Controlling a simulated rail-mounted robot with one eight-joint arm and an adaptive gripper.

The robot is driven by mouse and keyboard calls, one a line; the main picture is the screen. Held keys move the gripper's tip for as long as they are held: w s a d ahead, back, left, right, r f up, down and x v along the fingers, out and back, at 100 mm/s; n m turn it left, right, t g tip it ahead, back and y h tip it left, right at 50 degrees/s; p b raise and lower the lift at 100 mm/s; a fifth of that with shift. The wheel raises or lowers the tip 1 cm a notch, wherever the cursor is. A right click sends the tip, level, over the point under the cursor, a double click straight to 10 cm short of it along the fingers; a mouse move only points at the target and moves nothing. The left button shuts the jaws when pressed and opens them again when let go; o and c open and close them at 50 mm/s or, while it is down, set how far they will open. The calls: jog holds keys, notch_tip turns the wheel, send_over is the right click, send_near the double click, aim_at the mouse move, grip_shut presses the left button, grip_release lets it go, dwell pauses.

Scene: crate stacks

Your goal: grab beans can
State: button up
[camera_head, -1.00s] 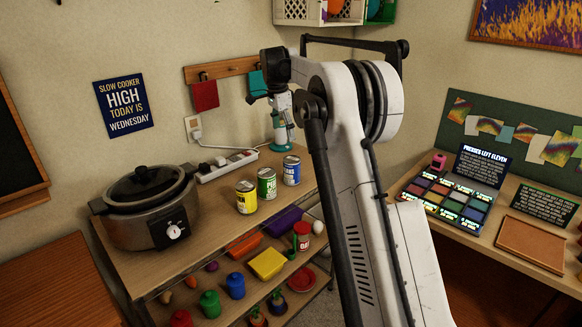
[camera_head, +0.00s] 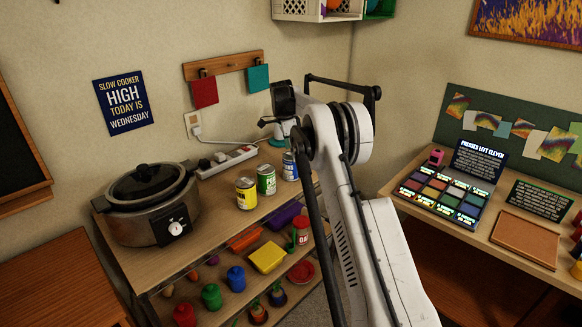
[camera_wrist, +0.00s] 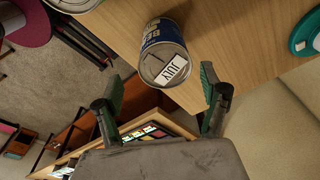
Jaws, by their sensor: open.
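The beans can (camera_head: 290,166) is blue with a silver top and stands upright at the right end of a row of cans on the upper shelf. In the wrist view the beans can (camera_wrist: 163,50) is seen top-first, with a white label on its lid. My gripper (camera_wrist: 162,77) is open and empty, with one green-padded finger toward each side of the can. The can is ahead of and between the fingertips, with no clear contact. In the head view my gripper is small and partly hidden, above and behind the can.
A green can (camera_head: 266,180) and a yellow can (camera_head: 246,193) stand left of the beans can. A slow cooker (camera_head: 147,207) and a white power strip (camera_head: 228,162) share the shelf. A teal-based object (camera_wrist: 305,35) stands near the can. The lower shelf holds several colourful items.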

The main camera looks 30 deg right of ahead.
aim_at(292, 162)
jog(key=shift+w+d+f+p, duration=0.1)
jog(key=shift+f+p, duration=0.1)
jog(key=shift+f, duration=0.8)
jog(key=shift+w+d+f+p, duration=0.1)
jog(key=shift+w+f+p, duration=0.05)
jog(key=shift+f, duration=0.9)
jog(key=shift+w+d+f+p, duration=0.1)
jog(key=shift+f+p, duration=0.1)
jog(key=shift+f, duration=0.8)
jog(key=c, duration=1.7)
jog(key=shift+o, duration=0.2)
jog(key=shift+r, duration=0.1)
